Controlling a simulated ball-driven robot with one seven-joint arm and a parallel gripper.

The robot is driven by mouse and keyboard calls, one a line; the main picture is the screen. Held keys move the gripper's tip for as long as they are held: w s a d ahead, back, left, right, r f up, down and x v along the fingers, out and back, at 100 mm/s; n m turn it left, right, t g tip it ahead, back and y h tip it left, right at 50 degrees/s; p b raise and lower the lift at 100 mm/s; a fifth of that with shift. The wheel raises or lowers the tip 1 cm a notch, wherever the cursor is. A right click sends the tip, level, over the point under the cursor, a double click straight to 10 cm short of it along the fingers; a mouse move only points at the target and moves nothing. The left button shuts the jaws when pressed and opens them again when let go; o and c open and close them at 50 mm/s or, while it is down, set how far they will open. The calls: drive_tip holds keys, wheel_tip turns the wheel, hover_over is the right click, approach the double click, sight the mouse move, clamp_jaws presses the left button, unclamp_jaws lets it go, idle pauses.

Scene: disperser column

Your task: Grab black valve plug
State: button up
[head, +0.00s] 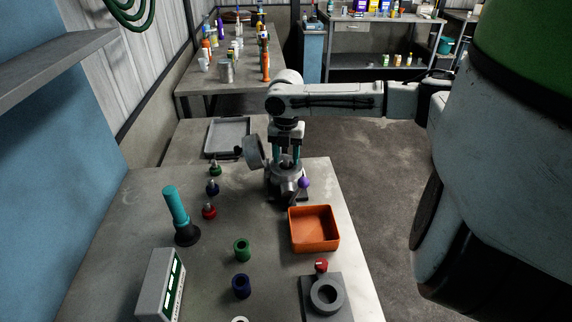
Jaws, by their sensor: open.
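My gripper (287,160) points down at the far right part of the near table. Its jaws are open over a grey metal device (285,190) with a round opening and a purple ball knob (304,182). The device's round grey lid (255,151) stands tilted to the left, with a small black knob (238,151) on it. I cannot clearly pick out a black valve plug; something dark lies between the fingers, partly hidden. Small plugs stand in a row to the left: green (215,168), dark blue (212,187) and red (209,211).
An orange tray (314,229) sits right of centre. A grey ring fixture (326,294) with a red knob is nearer. Green (242,249) and blue (241,286) rings, a teal-handled tool (177,208) and a grey box (161,285) stand left. A flat grey tray (228,137) lies behind.

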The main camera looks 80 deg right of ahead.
drive_tip(key=shift+f, duration=0.2)
clamp_jaws()
idle(0.3)
drive_tip(key=shift+r, duration=0.1)
